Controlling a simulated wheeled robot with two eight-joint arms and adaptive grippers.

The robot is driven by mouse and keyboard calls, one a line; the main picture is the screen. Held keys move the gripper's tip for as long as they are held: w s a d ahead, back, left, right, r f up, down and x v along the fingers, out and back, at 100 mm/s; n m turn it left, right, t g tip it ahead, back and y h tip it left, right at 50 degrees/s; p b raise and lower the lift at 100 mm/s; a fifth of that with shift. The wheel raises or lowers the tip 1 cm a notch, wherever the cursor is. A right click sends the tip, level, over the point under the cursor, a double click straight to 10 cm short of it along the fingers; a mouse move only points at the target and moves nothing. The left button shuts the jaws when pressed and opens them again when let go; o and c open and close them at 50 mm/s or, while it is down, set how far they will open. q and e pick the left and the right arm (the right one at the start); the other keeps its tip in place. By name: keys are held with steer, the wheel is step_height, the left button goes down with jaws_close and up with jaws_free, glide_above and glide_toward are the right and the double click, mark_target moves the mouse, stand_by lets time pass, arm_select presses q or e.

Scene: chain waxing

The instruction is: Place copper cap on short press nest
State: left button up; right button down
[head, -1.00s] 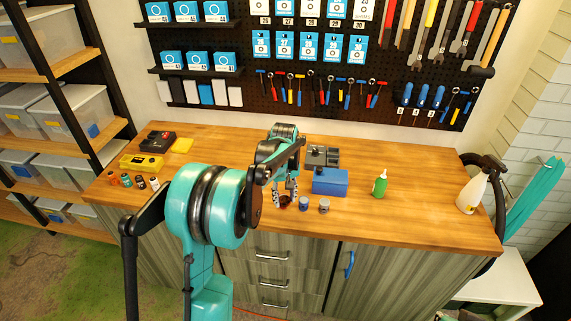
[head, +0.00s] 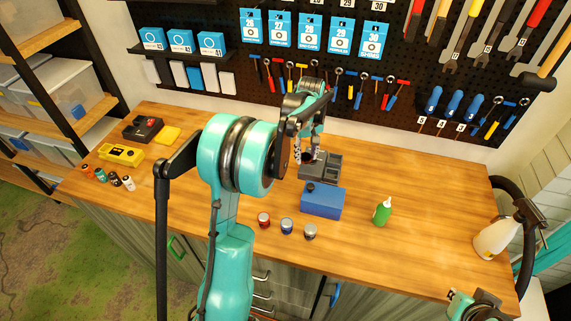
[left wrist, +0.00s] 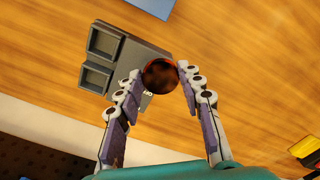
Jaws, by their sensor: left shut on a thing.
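My left gripper (head: 308,155) is shut on the dark reddish-brown copper cap (left wrist: 160,76), held between its fingertips (left wrist: 160,80) in the left wrist view. In that view the cap overlaps the edge of a grey block (left wrist: 148,57) with two square recesses. The block (head: 334,167) also shows in the head view, right beside and below the gripper. I cannot tell which part of it is the short press nest, nor the cap's height above it. Part of my right arm shows at the bottom right; its gripper (head: 453,294) is too small and cut off to read.
A blue box (head: 323,201) stands in front of the grey block. Small jars with a red (head: 263,219), a blue (head: 287,226) and a grey (head: 310,231) look stand near the front edge. A green bottle (head: 382,212) and white spray bottle (head: 497,238) stand right.

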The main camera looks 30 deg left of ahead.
arm_select(q)
steer(key=s+a+f, duration=0.2)
steer(key=a, duration=0.1)
steer(key=s+a+f+b, duration=0.1)
steer(key=s+a+f, duration=0.1)
steer(key=a, duration=0.1)
steer(key=s+a+f+b, duration=0.1)
steer(key=s+a+f, duration=0.1)
steer(key=s+a, duration=0.1)
steer(key=shift+a+f, duration=0.1)
steer(key=shift+f, duration=0.15)
steer(key=shift+s+a+f, duration=0.1)
steer(key=shift+f, duration=0.05)
steer(key=shift+f+b, duration=0.6)
steer(key=shift+f, duration=1.35)
steer(key=shift+f, duration=0.15)
steer(key=o, duration=1.2)
